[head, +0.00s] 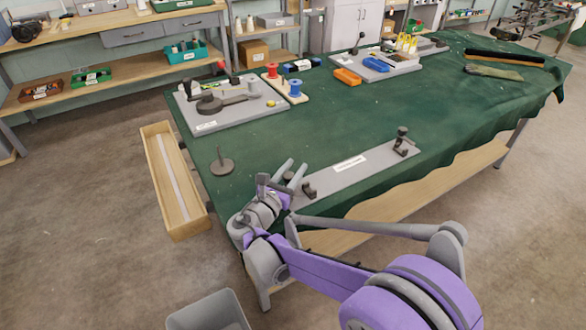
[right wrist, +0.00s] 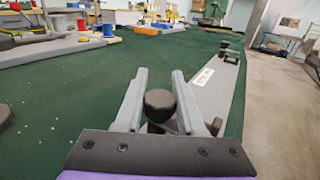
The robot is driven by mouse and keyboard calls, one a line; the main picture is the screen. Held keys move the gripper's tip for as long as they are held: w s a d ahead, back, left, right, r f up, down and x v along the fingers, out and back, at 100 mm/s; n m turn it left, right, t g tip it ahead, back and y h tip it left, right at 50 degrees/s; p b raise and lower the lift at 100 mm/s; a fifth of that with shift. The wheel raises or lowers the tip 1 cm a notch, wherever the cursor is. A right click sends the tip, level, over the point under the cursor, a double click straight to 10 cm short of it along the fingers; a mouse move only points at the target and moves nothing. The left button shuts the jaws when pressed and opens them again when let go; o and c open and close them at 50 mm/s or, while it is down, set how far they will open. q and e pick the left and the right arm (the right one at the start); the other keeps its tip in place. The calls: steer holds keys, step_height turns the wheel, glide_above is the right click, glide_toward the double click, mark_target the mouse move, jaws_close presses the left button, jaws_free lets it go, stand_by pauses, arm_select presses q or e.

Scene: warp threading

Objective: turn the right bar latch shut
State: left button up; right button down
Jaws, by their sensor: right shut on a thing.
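A flat grey plate (head: 345,172) with a white label lies along the near edge of the green table; it also shows in the right wrist view (right wrist: 215,92). A dark clamp-like fitting (head: 402,142) stands at its far end, and a dark fitting (head: 309,189) shows at its near end. My right gripper (head: 291,170) is at the near end. In the right wrist view its fingers (right wrist: 161,80) are shut on a dark round knob (right wrist: 160,103), seemingly the bar latch's. The latch's angle cannot be read. My left gripper is not in view.
A dark spindle on a round base (head: 221,166) stands left of my gripper. A grey board with tools (head: 210,122) and spools (head: 295,90) lie farther back. A long wooden box (head: 157,165) and a grey bin (head: 207,312) are beside the table. The table's middle is clear.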

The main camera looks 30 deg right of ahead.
steer(key=c, duration=0.5)
jaws_free()
steer(key=p+v, duration=0.1)
steer(key=v, duration=1)
steer(key=shift+d, duration=0.1)
